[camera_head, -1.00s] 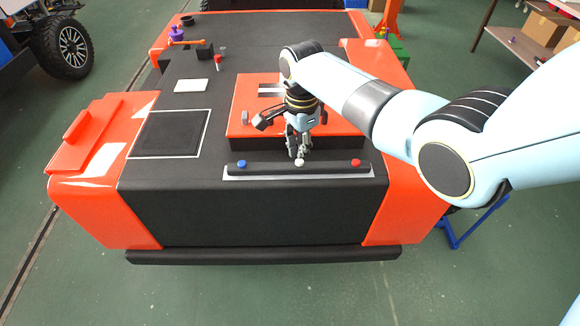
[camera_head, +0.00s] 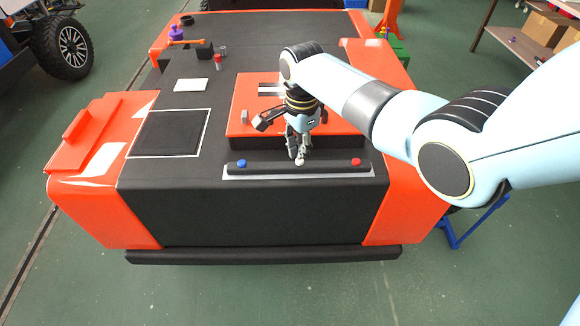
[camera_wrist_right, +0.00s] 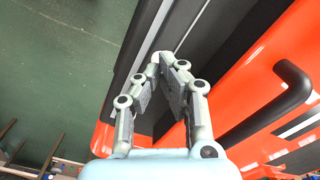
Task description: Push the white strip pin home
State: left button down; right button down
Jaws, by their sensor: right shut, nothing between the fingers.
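The black strip (camera_head: 260,168) lies along the front of the cart top, on a pale base line. A blue pin (camera_head: 242,163) is at its left and a red pin (camera_head: 356,162) at its right. The white strip pin (camera_head: 300,162) is at the middle, small and partly covered by my fingers. My right gripper (camera_head: 299,156) points down at the white pin, fingers shut with nothing between them. The tips look at or just above the pin; contact cannot be told. In the wrist view the shut fingertips (camera_wrist_right: 160,62) meet beside the strip. My left gripper is not in view.
An orange raised panel (camera_head: 250,122) with a handle stands right behind the strip. A black pad (camera_head: 168,133) with a white outline lies to the left. A white card (camera_head: 191,85) and small parts lie farther back.

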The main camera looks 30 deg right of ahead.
jog(key=shift+f+b, duration=0.65)
jog(key=shift+f, duration=0.45)
notch_tip(320, 180, up, 8)
jog(key=p, duration=0.8)
jog(key=shift+p, duration=0.4)
